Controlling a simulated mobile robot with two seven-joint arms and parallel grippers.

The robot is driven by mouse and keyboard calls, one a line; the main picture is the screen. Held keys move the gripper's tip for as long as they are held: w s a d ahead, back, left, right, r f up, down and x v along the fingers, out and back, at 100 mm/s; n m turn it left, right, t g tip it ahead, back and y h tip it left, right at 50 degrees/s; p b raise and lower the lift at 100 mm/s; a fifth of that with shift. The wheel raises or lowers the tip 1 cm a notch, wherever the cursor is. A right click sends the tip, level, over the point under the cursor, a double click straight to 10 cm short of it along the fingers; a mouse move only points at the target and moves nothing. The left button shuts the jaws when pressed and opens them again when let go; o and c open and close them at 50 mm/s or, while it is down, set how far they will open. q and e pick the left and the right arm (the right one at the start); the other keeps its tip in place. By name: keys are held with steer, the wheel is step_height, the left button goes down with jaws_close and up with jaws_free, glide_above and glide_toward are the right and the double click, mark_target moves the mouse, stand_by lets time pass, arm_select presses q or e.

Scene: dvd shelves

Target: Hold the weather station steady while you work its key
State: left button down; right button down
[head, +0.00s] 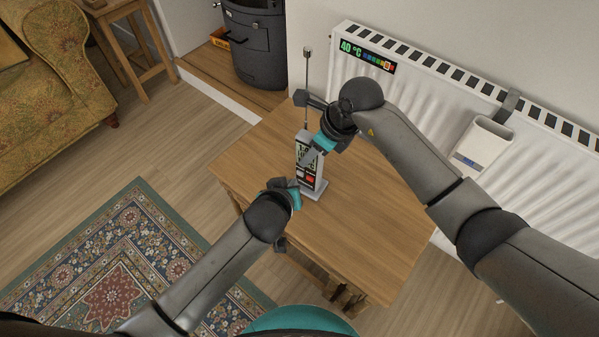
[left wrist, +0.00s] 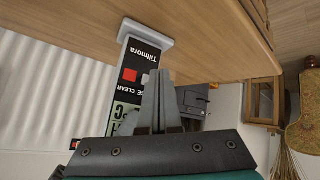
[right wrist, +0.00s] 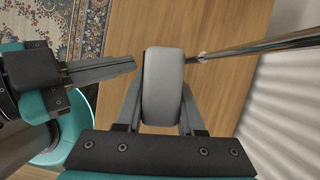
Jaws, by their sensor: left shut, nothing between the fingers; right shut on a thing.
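The weather station (head: 306,160) stands upright on the wooden table, a slim grey-sided unit with a black front, display and thin aerial. The left wrist view shows it inverted, with its base (left wrist: 149,31), a red key (left wrist: 129,75) and a grey key beside it. My right gripper (head: 318,143) is shut on the station's upper part; the right wrist view shows its rounded grey top (right wrist: 162,85) between the fingers. My left gripper (left wrist: 158,75) is shut and empty, its tips close to the front by the grey key. I cannot tell whether they touch.
The small table (head: 370,215) is otherwise clear around the station. A white radiator (head: 400,95) with a hanging white box (head: 482,147) stands behind at right. A dark stove (head: 255,45), a stool (head: 125,40), a patterned armchair (head: 60,90) and a rug (head: 120,270) lie farther off.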

arm_select(q)
steer(key=shift+s+a, duration=0.4)
steer(key=shift+s, duration=0.35)
steer(key=shift+s+a, duration=0.4)
steer(key=shift+s, duration=0.3)
steer(key=shift+s+a, duration=0.4)
steer(key=shift+s, duration=0.35)
steer(key=shift+s+a+r, duration=0.1)
steer(key=shift+s+r, duration=0.15)
steer(key=shift+s, duration=0.35)
steer(key=shift+s+a+r, duration=0.1)
steer(key=shift+s+r, duration=0.1)
steer(key=shift+s, duration=0.4)
steer(key=shift+s+a+r, duration=0.1)
steer(key=shift+s+r, duration=0.15)
steer(key=shift+s, duration=0.35)
arm_select(e)
steer(key=shift+c, duration=2.2)
jaws_free()
steer(key=v, duration=1.2)
